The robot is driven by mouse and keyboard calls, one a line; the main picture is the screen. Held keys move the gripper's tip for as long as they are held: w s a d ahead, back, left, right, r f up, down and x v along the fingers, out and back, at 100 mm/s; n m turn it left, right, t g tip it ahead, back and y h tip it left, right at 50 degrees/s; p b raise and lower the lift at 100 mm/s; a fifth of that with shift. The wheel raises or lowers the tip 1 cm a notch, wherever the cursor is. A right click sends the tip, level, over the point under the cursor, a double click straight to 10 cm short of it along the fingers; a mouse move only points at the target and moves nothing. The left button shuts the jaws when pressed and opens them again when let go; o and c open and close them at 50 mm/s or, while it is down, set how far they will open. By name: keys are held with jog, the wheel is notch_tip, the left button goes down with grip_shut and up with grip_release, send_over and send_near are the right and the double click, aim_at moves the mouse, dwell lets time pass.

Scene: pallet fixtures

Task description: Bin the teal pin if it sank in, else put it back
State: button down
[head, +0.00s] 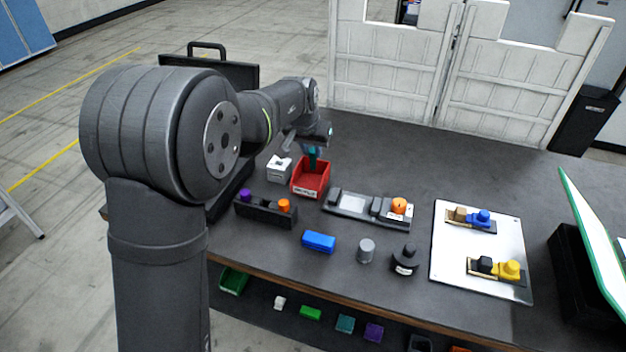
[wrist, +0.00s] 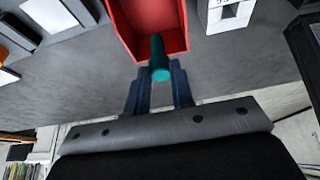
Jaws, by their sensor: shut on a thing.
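The teal pin (wrist: 159,58) is held between the two fingers of my gripper (wrist: 160,88) in the wrist view. In that view the pin's far end overlaps the near edge of the red bin (wrist: 125,22). In the head view the teal pin (head: 312,155) shows below my gripper (head: 312,146), over the back part of the red bin (head: 311,187). The bin's inside is only partly visible. A dark rack (head: 265,214) holds a purple pin (head: 245,195) and an orange pin (head: 284,205).
A white block (head: 279,169) stands left of the bin. A grey fixture (head: 350,206) with an orange knob (head: 399,205) lies to the right. A blue block (head: 318,241), grey cylinder (head: 366,250) and black round piece (head: 405,261) stand nearer. A white pallet plate (head: 448,277) is further right.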

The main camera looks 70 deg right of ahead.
jog(key=shift+f, duration=0.7)
jog(key=c, duration=1.2)
grip_release()
jog(key=shift+o, duration=0.2)
jog(key=v, duration=1.7)
jog(key=shift+a+r, duration=0.15)
